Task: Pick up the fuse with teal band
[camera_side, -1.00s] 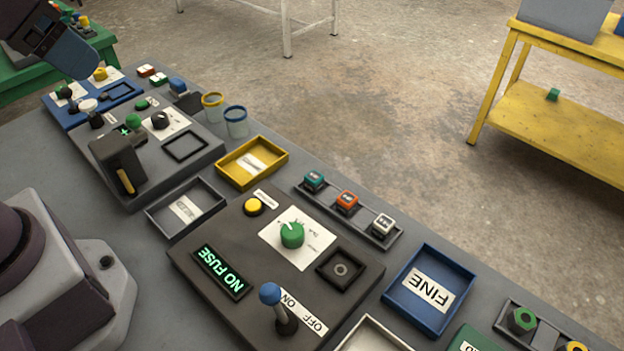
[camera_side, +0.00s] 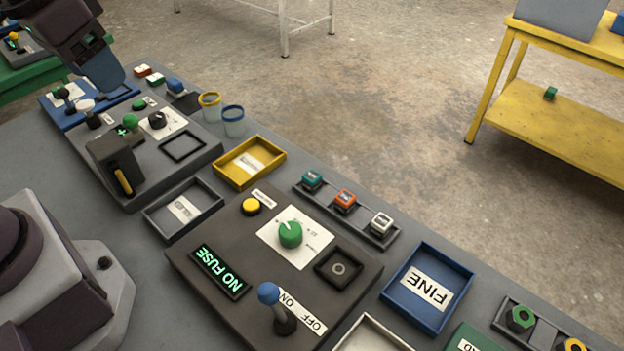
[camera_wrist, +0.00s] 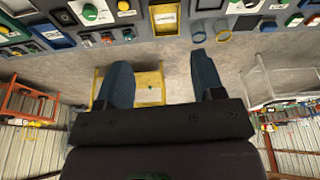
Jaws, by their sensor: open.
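The fuse with teal band (camera_side: 312,180) stands in a grey rack (camera_side: 372,233), at the end nearest the yellow tray. A fuse with an orange band (camera_side: 345,201) and one with a white band (camera_side: 381,223) stand beside it in the same rack. The rack's small fuses also show in the wrist view (camera_wrist: 107,37), where their colours are hard to tell. My gripper (camera_side: 106,82) is at the upper left of the side view, well away from the rack and above the panels. In the wrist view my gripper (camera_wrist: 159,60) has its two blue fingers apart with nothing between them.
A dark panel (camera_side: 216,312) with a green knob (camera_side: 290,234), a "NO FUSE" display and a blue-topped lever (camera_side: 269,294) stands beside the rack. A yellow tray (camera_side: 276,172), a blue "FINE" tray (camera_side: 462,276) and two cups (camera_side: 233,121) are nearby. Beyond the bench edge is open floor.

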